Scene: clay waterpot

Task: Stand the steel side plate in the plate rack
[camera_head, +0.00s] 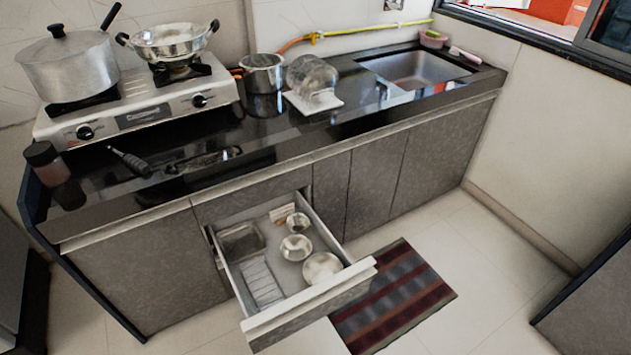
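A round, shallow steel dish (321,268), which looks like the side plate, lies flat in the open drawer (349,278) near its front right corner. On the counter, a white-based stand (315,103) that looks like the plate rack has round, shiny plate-like things (312,74) upright on it. I cannot tell how many there are or which slots are free. Neither of my grippers shows in the head view.
The drawer also holds two steel bowls (296,247), a square tin (241,241) and a ribbed white piece (261,282). A steel pot (263,73) stands left of the rack, and the sink (415,70) lies to its right. A striped mat (392,297) is on the floor.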

